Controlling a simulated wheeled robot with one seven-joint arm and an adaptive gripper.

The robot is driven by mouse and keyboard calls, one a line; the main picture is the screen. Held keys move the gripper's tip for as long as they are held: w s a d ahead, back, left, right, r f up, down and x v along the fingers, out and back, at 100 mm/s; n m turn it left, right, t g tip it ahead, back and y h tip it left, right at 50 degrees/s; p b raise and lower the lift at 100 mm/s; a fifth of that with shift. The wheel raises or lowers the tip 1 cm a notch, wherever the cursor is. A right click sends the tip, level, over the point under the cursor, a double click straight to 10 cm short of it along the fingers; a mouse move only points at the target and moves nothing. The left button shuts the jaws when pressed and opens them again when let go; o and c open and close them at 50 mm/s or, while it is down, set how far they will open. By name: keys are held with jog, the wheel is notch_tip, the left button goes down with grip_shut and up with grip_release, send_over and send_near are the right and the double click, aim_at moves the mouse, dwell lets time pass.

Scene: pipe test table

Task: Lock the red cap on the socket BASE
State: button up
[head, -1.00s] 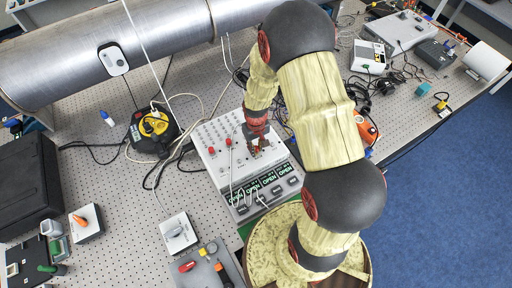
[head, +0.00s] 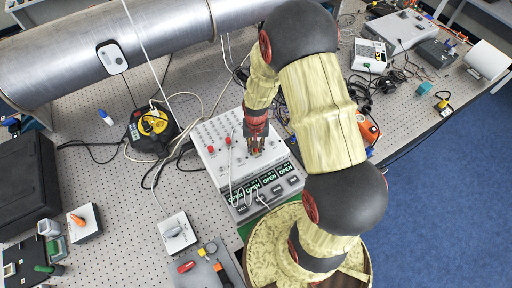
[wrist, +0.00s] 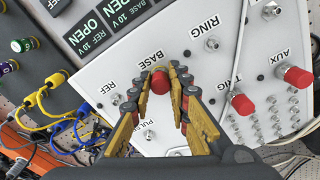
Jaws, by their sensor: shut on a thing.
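A red cap (wrist: 160,81) sits between the fingertips of my gripper (wrist: 160,74) beside the BASE label in the wrist view. The gripper is shut on this cap. The BASE socket itself is hidden under the cap and fingers, so I cannot tell how the cap is seated. In the head view my gripper (head: 256,149) points down over the white panel box (head: 212,153), and the cap there is too small to make out.
Other red caps stand near the TRIG label (wrist: 240,103) and the AUX label (wrist: 296,76). A bare RING socket (wrist: 212,44) is close by. Displays reading OPEN (head: 269,178) line the box's near side. Yellow and blue cables (wrist: 62,107) lie beside the box.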

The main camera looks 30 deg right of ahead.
jog(key=shift+s, duration=0.1)
jog(key=m+b, duration=0.1)
jog(key=m, duration=0.3)
jog(key=shift+f+m, duration=0.1)
jog(key=shift+m, duration=0.3)
grip_shut()
jog(key=shift+f+m, duration=0.15)
jog(key=shift+m, duration=0.15)
